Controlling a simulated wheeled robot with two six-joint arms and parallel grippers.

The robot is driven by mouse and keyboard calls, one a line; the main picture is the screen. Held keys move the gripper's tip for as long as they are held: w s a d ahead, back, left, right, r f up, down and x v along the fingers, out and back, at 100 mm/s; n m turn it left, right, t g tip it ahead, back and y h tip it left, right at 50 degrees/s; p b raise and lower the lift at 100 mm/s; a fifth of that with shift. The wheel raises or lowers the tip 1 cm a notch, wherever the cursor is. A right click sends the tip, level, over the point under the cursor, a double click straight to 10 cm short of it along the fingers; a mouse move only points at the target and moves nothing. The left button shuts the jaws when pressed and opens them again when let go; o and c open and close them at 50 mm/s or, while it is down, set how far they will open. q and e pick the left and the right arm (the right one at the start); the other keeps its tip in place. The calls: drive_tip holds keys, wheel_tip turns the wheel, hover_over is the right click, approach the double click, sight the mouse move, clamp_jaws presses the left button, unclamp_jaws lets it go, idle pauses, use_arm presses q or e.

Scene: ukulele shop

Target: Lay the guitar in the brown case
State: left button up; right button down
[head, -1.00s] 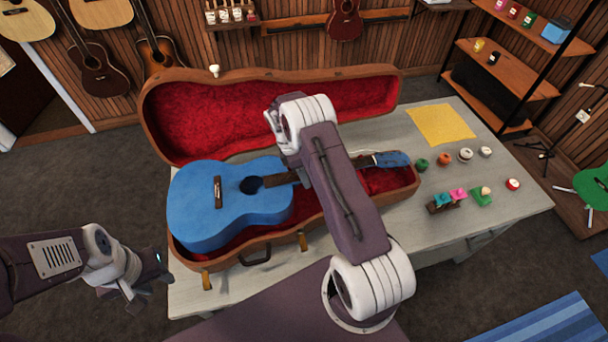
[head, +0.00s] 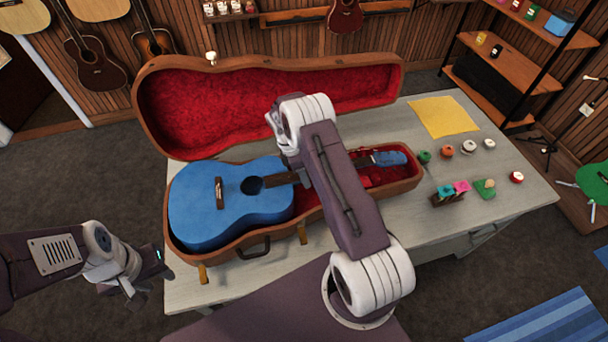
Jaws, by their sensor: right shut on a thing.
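The blue guitar (head: 228,203) is at the open brown case (head: 271,235) on the table, its body over the left part and its head over the right part. Red lining shows around it; I cannot tell whether its body rests on the bottom. The case lid (head: 265,105) stands open at the back. My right gripper (head: 287,172) is shut on the guitar's neck; its fingers are mostly hidden behind its own wrist and arm. My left gripper (head: 150,278) is off the table's left end, apart from the case, and its finger gap is unclear.
On the pale table (head: 420,205), a yellow cloth (head: 444,117), several small round items and a small block holder (head: 450,193) lie right of the case. A shelf rack (head: 510,75) stands behind right. Guitars hang on the back wall.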

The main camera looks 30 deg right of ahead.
drive_tip(key=shift+f+b, duration=0.35)
drive_tip(key=shift+f, duration=0.3)
drive_tip(key=c, duration=0.9)
unclamp_jaws()
drive_tip(key=shift+o, duration=0.9)
drive_tip(key=shift+s, duration=0.1)
